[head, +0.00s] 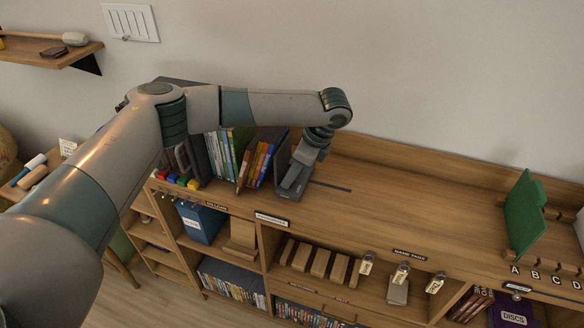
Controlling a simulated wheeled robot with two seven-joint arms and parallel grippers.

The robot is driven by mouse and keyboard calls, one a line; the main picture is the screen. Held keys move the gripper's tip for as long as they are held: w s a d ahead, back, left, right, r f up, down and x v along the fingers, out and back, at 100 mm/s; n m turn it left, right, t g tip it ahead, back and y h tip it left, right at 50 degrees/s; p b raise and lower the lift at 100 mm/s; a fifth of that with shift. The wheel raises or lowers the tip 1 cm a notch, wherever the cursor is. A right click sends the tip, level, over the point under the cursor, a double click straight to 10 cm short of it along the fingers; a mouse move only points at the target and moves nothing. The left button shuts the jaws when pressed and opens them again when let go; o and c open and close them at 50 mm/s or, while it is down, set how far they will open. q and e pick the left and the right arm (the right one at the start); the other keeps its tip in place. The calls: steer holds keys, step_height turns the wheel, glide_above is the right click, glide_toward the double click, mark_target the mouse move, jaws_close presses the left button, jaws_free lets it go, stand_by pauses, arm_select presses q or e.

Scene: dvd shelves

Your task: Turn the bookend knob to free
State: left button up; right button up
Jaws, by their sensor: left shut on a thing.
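The dark grey bookend (279,152) stands on the wooden shelf top, at the right end of a leaning row of DVD cases (258,164). My left arm comes in from the left and bends down to it. My left gripper (292,186) is at the bookend's right side, low near its foot, and is shut on the bookend knob. The knob is hidden by the gripper, so its setting cannot be read. My right gripper is not in view.
A dark slot (331,187) runs right from the bookend in the bare shelf top. A green divider (524,214) stands at the far right above the letter labels. Small coloured blocks (181,181) lie left of the cases.

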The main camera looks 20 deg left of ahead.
arm_select(q)
steer(key=shift+s+r+m+t+p, duration=0.1)
steer(key=shift+m+t+p, duration=0.1)
steer(key=shift+m+p, duration=0.35)
steer(key=shift+s+r+m+t+p, duration=0.1)
steer(key=shift+m+t+p, duration=0.1)
steer(key=shift+m+p, duration=0.35)
steer(key=shift+f+m+t+h+p, duration=0.15)
steer(key=shift+m+t+h+p, duration=0.35)
steer(key=shift+m, duration=0.7)
steer(key=shift+y, duration=0.3)
steer(key=o, duration=1)
